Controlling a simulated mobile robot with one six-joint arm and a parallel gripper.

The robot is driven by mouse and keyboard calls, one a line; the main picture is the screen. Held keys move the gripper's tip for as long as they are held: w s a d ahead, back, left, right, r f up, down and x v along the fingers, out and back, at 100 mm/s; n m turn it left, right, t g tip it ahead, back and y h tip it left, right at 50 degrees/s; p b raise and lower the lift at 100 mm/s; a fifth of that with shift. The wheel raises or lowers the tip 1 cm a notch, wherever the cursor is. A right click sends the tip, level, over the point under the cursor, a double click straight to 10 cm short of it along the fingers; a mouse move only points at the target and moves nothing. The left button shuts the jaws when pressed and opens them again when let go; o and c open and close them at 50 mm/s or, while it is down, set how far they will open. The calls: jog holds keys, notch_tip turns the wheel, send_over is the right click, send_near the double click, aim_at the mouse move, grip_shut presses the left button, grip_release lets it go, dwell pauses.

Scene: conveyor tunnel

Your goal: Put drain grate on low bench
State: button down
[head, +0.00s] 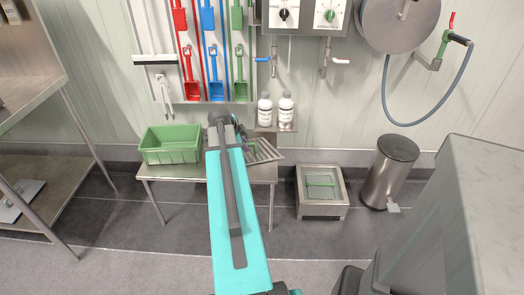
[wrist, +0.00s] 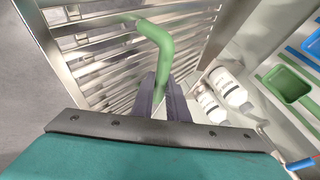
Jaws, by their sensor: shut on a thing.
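The drain grate (head: 265,151) is a slatted metal grate with a green bent handle, partly hidden behind my arm in the head view. It fills the upper left of the wrist view (wrist: 90,50). My gripper (wrist: 165,88) is shut on the grate's green handle (wrist: 160,45). The low bench (head: 180,174) is a metal table against the back wall. The grate is at the bench's right end in the head view, jutting past its right edge. I cannot tell whether it touches the bench top. The gripper's fingers are mostly hidden in the head view.
A green crate (head: 171,145) stands on the bench's left part. Two white bottles (head: 265,109) stand on a small wall shelf behind the grate. A square metal floor drain box (head: 322,192) and a metal bin (head: 390,172) stand to the right. Metal shelving (head: 50,110) is at left.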

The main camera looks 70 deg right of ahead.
jog(key=w+a+r+n+t+y+b, duration=0.15)
jog(key=w+a+r+n, duration=0.3)
jog(key=w+a, duration=0.95)
jog(key=w+a+r+n+t+b, duration=0.3)
jog(key=w+a+r+n, duration=0.15)
jog(key=w+a, duration=1)
jog(key=w+a+r+n+t+y+b, duration=0.15)
jog(key=a+n, duration=0.25)
jog(key=a, duration=0.5)
jog(key=w+a+r+n+t+y, duration=0.1)
jog(key=w+a+r+n+y, duration=0.2)
jog(key=a, duration=0.6)
jog(key=s+a+r+n+g+y, duration=0.1)
jog(key=a+n+y, duration=0.1)
jog(key=a+n, duration=0.5)
jog(key=s+a+r+n+g+y+b, duration=0.1)
jog(key=s+a+r+n+y, duration=0.1)
jog(key=a+n, duration=0.5)
jog(key=shift+a+y, duration=0.8)
jog(key=shift+a, duration=0.15)
jog(key=shift+s+f, duration=0.1)
jog(key=shift+s, duration=0.15)
